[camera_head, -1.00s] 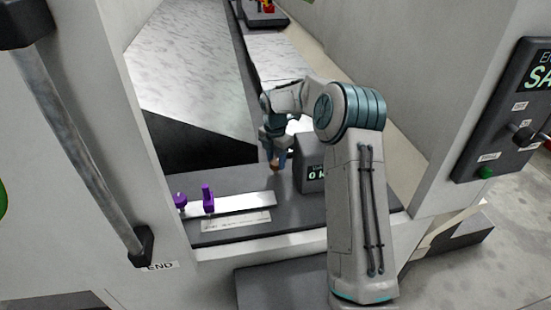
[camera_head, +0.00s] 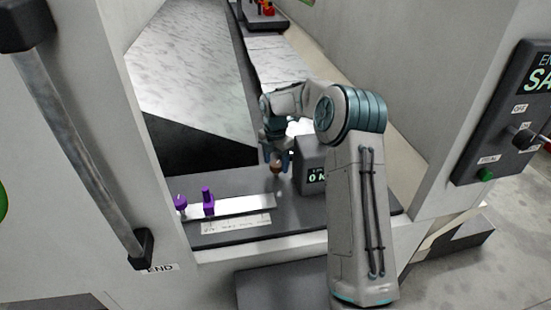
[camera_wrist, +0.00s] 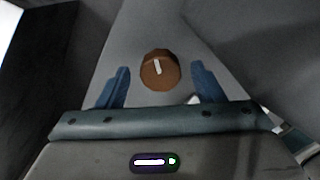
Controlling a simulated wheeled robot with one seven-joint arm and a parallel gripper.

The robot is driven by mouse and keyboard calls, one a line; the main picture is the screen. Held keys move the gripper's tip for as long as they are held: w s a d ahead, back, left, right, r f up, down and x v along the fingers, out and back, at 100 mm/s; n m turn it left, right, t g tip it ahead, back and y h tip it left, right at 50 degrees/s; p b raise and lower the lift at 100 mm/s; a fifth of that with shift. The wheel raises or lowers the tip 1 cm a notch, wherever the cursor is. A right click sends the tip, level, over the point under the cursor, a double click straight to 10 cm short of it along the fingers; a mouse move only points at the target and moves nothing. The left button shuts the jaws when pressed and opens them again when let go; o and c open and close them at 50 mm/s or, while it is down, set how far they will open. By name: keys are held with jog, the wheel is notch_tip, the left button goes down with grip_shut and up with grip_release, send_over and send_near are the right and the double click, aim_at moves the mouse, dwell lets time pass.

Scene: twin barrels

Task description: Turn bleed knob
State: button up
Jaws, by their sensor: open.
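The bleed knob looks like a round brown knob with a white pointer line. In the wrist view the knob (camera_wrist: 160,70) lies ahead of and between the two blue fingertips of my gripper (camera_wrist: 160,84). The fingers are apart and do not touch it. The white line points nearly straight up, leaning slightly left. In the head view the knob (camera_head: 276,168) is a small brown spot just below my gripper (camera_head: 275,158), on the dark shelf inside the opening. My wrist partly hides the area around it.
A grey gauge box (camera_head: 312,161) with a lit display stands close right of my gripper. A white strip with purple parts (camera_head: 208,202) lies to the left. A thick handle bar (camera_head: 90,135) and a switch panel (camera_head: 505,115) flank the opening.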

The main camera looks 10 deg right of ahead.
aim_at(277, 163)
notch_tip(277, 163, up, 14)
jog(key=b, duration=0.2)
jog(key=shift+a, duration=0.15)
jog(key=shift+w+f, duration=0.1)
jog(key=f+m, duration=0.3)
jog(key=f, duration=0.1)
jog(key=f+m+p, duration=0.1)
jog(key=f+m, duration=0.3)
jog(key=f, duration=0.1)
jog(key=f+m, duration=0.3)
jog(key=f, duration=0.2)
jog(key=shift+d+m+p, duration=0.2)
jog(key=shift+m+p, duration=0.15)
jog(key=shift+m, duration=0.05)
dwell(0.3)
jog(key=c, duration=1)
